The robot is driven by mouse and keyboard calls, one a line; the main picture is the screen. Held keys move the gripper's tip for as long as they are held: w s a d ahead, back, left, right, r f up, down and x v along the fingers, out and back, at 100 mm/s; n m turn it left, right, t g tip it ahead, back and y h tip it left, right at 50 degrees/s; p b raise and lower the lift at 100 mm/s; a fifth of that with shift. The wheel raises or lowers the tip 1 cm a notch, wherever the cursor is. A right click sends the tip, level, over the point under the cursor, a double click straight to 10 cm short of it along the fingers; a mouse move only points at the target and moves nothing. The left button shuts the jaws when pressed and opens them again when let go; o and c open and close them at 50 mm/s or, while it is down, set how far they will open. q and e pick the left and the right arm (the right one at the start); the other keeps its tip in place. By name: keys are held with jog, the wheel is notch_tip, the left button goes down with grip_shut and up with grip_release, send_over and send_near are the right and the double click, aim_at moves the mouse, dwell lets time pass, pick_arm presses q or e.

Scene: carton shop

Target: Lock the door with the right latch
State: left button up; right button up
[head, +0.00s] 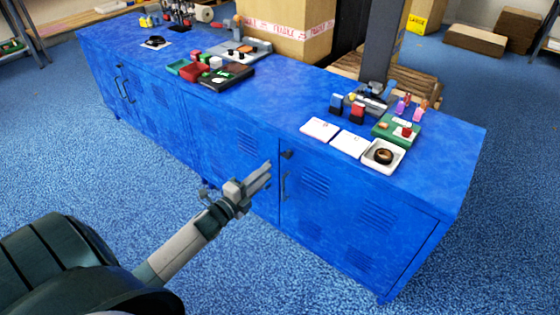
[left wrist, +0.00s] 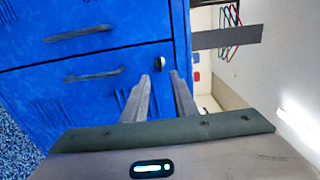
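The blue cabinet (head: 230,125) has closed-looking doors on its front. The right-hand door (head: 345,225) has a dark upright handle (head: 284,186), with a small dark latch (head: 287,154) above it near the top edge. In the left wrist view, the latch (left wrist: 158,63) is a small knob by the door seam, near two bar handles (left wrist: 95,75); its exact turn is too small to tell. My left gripper (head: 268,172) is open and empty in front of the doors, to the left of the latch and apart from it. My right gripper is not in view.
The cabinet top holds white cards (head: 320,129), a white tray with a dark ring (head: 398,162), a green box (head: 384,127) and red bins (head: 193,72). A large carton (head: 285,40) stands behind. The blue floor in front is clear.

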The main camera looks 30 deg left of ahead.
pick_arm(q)
jog(key=w, duration=0.8)
jog(key=shift+w+d, duration=0.25)
jog(key=shift+d, duration=0.1)
grip_shut()
